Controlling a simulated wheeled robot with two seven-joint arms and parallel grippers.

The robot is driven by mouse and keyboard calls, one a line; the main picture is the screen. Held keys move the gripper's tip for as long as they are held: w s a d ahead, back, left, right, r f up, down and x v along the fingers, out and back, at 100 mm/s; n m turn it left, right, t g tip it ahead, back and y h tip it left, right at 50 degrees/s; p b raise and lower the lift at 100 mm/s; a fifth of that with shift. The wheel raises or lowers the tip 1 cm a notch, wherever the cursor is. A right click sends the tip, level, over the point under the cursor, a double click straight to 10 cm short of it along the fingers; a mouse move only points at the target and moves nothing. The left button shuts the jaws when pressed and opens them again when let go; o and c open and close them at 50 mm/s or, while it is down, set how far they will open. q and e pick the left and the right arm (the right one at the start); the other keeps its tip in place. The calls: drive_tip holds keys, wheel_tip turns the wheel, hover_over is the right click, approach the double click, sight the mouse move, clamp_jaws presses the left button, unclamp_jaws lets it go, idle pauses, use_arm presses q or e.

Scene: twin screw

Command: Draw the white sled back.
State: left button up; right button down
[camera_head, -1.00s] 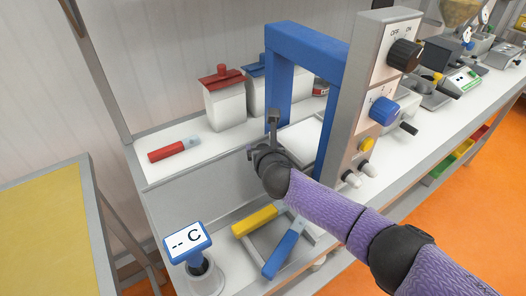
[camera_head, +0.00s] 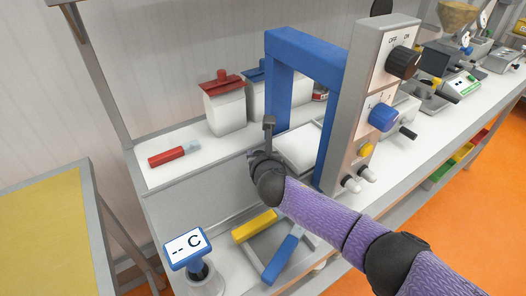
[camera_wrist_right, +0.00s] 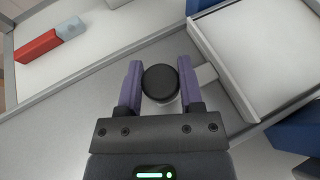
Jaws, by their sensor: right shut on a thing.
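The white sled (camera_head: 300,147) is a flat pale plate under the blue frame (camera_head: 300,48). In the right wrist view the sled (camera_wrist_right: 258,52) lies at the upper right, and a short pale arm joins its side to a round black knob (camera_wrist_right: 160,82). My right gripper (camera_wrist_right: 158,76) has one purple finger on each side of this knob and is shut on it. In the head view my right gripper (camera_head: 262,157) is at the left of the sled, its fingers mostly hidden by my own wrist. My left gripper is not in view.
A grey panel (camera_head: 365,100) with knobs stands right of the sled. White containers with red (camera_head: 225,100) and blue lids stand behind. A red-handled tool (camera_head: 172,155) lies at the left. Yellow (camera_head: 255,226) and blue (camera_head: 281,262) handled tools lie in front, near a blue "C" display (camera_head: 186,247).

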drive_tip(key=s+a, duration=0.1)
drive_tip(key=a, duration=0.1)
drive_tip(key=s+a+p, duration=0.1)
drive_tip(key=s+a, duration=0.2)
drive_tip(key=a, duration=0.1)
drive_tip(key=shift+s+a, duration=0.15)
drive_tip(key=shift+a, duration=0.1)
drive_tip(key=shift+c, duration=1.2)
unclamp_jaws()
drive_tip(key=shift+p, duration=0.3)
drive_tip(key=p+v, duration=0.5)
drive_tip(key=v, duration=0.4)
drive_tip(key=shift+r, duration=0.2)
drive_tip(key=shift+s+d+p, duration=0.1)
drive_tip(key=shift+s+p, duration=0.2)
drive_tip(key=shift+s, duration=0.1)
